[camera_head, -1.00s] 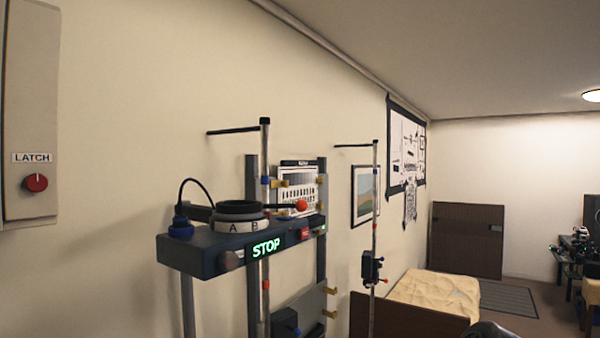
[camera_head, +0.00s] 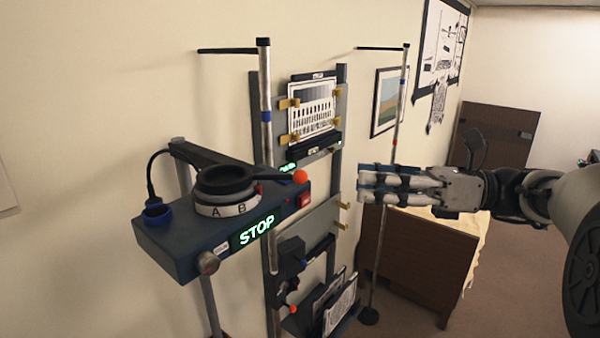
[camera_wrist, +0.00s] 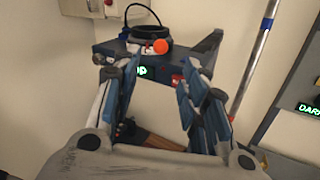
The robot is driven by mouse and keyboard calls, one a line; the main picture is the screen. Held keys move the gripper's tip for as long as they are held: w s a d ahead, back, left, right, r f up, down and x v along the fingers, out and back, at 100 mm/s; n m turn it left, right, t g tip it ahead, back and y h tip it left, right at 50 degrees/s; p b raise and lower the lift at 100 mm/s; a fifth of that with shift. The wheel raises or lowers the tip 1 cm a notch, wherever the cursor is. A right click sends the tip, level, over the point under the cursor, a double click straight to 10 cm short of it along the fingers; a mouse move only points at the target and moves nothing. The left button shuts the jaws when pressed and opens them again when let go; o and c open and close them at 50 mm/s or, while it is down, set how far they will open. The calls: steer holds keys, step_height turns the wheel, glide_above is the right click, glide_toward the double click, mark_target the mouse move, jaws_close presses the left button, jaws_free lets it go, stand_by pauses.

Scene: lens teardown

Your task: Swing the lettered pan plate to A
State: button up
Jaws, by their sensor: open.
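The lettered pan plate (camera_head: 226,208) is a white ring marked A and B, under a black round pan (camera_head: 224,180) on a dark box with a green STOP display (camera_head: 256,230). A dark handle ending in an orange ball (camera_head: 300,176) points right from the pan. In the wrist view the orange ball (camera_wrist: 160,46) shows beyond the fingers, with the pan (camera_wrist: 148,32) behind it. My gripper (camera_head: 362,186) is open and empty, in the air right of the orange ball and apart from it. It also shows in the wrist view (camera_wrist: 160,85).
A red button (camera_head: 304,200) and a knob (camera_head: 208,263) are on the box. A metal pole (camera_head: 266,110) stands close behind it. A second pole (camera_head: 396,130) stands behind my gripper. A brown cabinet (camera_head: 420,250) is lower right. The space between gripper and ball looks clear.

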mark_target(300, 176)
steer(key=a, duration=0.4)
steer(key=w+a, duration=0.1)
steer(key=a, duration=0.3)
steer(key=w+a, duration=0.1)
steer(key=a, duration=0.3)
steer(key=shift+a+p, duration=0.1)
steer(key=shift+p, duration=0.3)
steer(key=shift+c, duration=0.5)
jaws_close()
